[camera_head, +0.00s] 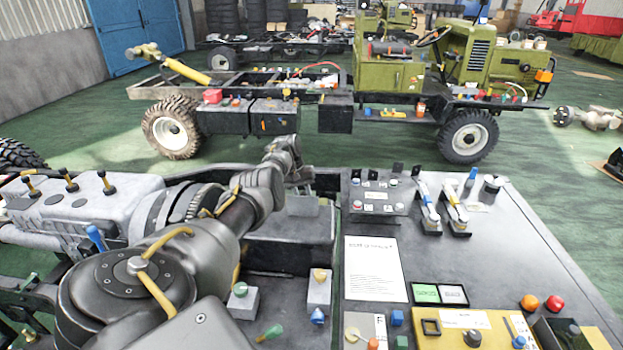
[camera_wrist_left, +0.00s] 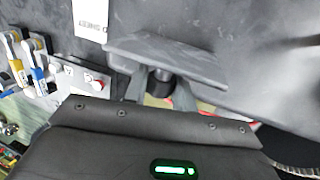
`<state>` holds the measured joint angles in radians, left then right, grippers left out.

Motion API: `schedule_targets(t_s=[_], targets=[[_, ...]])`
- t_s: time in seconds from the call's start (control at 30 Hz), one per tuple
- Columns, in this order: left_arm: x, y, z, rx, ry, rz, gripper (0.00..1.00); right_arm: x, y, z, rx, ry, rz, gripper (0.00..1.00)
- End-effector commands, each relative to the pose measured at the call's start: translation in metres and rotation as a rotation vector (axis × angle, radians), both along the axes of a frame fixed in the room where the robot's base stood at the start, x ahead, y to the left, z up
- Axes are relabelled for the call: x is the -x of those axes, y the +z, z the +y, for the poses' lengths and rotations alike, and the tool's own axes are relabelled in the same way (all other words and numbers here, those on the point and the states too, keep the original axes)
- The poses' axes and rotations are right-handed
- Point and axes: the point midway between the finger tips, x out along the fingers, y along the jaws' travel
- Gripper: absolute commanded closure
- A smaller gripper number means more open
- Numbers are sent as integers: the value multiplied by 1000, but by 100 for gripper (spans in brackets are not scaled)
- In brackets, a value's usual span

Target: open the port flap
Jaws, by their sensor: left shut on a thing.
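The port flap is a grey plate (camera_wrist_left: 170,62) spanning the upper middle of the left wrist view, in front of my left gripper (camera_wrist_left: 162,90). A short dark cylinder (camera_wrist_left: 160,78) shows just below the plate, between the fingers. In the head view, my left arm reaches forward from the bottom left. My left gripper (camera_head: 296,176) is at a small grey piece (camera_head: 302,206) that seems to be the flap, on the dark box. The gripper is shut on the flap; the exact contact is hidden. The flap's hinge and opening angle cannot be told. My right gripper is not in view.
A dark panel (camera_head: 480,240) at the right carries switches, a printed sheet (camera_head: 374,268) and a yellow control box (camera_head: 470,325). A grey engine-like block (camera_head: 80,205) with levers stands left of my arm. A green truck chassis (camera_head: 340,95) stands beyond, across open floor.

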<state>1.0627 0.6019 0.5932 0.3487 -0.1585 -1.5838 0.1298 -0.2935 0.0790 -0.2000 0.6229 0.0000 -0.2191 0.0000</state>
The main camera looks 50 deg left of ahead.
Motion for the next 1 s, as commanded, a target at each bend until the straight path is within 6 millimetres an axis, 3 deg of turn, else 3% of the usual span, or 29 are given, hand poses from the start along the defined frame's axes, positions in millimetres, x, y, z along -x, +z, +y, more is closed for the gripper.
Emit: schedule_targets(t_s=[0.2,0.4,0.43,0.6,0.87,1.0], targets=[[-1,-1,-2,2,-1,8,100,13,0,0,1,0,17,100],[-3,-2,-4,2,-3,8,100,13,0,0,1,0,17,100],[-3,-2,-4,2,-3,8,71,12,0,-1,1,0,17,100],[-3,-1,-4,1,-4,7,52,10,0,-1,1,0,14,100],[-2,0,-3,2,-4,6,52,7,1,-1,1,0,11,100],[-1,15,1,1,-3,5,52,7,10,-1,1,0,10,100]])
